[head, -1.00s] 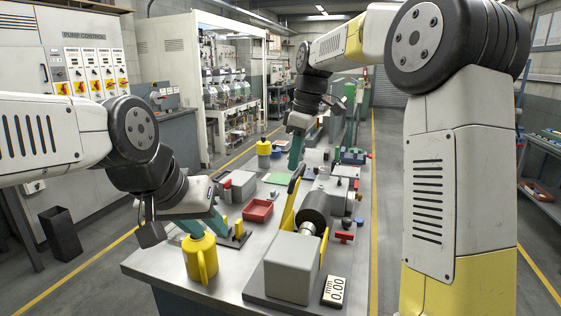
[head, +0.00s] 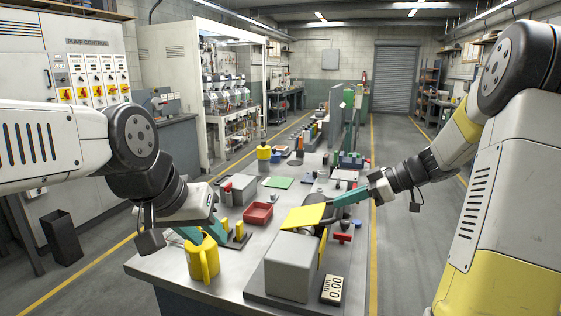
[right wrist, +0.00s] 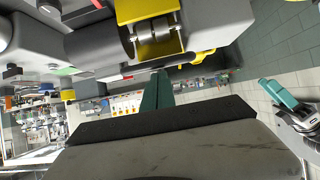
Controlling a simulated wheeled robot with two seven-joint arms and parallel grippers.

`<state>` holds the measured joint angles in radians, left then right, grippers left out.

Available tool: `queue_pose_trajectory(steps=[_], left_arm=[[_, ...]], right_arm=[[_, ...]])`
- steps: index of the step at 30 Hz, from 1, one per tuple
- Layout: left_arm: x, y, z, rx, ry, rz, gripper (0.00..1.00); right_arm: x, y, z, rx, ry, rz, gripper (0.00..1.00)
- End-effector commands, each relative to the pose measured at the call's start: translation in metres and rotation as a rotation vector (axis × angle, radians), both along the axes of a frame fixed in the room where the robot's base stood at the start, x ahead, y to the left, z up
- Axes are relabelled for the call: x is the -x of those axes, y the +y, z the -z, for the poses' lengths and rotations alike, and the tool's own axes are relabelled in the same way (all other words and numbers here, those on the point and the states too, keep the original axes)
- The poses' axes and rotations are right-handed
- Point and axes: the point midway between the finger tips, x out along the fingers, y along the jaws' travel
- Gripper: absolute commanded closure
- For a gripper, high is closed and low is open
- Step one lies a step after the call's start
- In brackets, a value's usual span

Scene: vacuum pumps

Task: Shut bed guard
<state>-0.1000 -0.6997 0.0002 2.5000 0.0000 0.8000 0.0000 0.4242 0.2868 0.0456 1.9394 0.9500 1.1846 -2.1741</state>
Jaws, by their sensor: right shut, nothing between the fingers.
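The bed guard (head: 304,217) is a yellow plate lying nearly flat, tilted slightly, over the spindle area behind the grey machine block (head: 292,268). The part beneath it is mostly hidden. My right gripper (head: 338,200) is shut and empty, its teal fingertips at the guard's right edge; I cannot tell whether they touch. Its teal fingers also show in the right wrist view (right wrist: 155,95). My left gripper (head: 203,233) appears open at the rim of a yellow mug (head: 203,261), with one teal finger at each side.
A readout (head: 333,289) shows 0.00 at the block's right. A red-handled part (head: 343,238) lies right of the guard. The floor right of the bench is clear.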

Motion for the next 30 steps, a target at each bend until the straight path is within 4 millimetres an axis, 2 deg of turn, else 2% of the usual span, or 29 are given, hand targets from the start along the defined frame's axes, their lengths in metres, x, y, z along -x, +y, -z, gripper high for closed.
queue_pose_trajectory(steps=[9, 18, 26, 30], left_arm=[[0.000, 0.000, 0.000, 0.000, 0.000, 0.000, 0.66], [0.000, 0.000, 0.000, 0.000, 0.000, 0.000, 0.66], [0.000, 0.000, 0.000, 0.000, 0.000, 0.000, 0.66], [0.000, 0.000, 0.000, 0.000, 0.000, 0.000, 0.66]], right_arm=[[0.006, -0.016, 0.043, 0.001, 0.003, -0.002, 1.00], [0.007, -0.021, 0.065, 0.003, 0.001, -0.002, 1.00], [0.006, -0.020, 0.062, 0.003, -0.001, -0.003, 1.00], [0.000, -0.016, 0.050, 0.004, -0.003, -0.007, 1.00]])
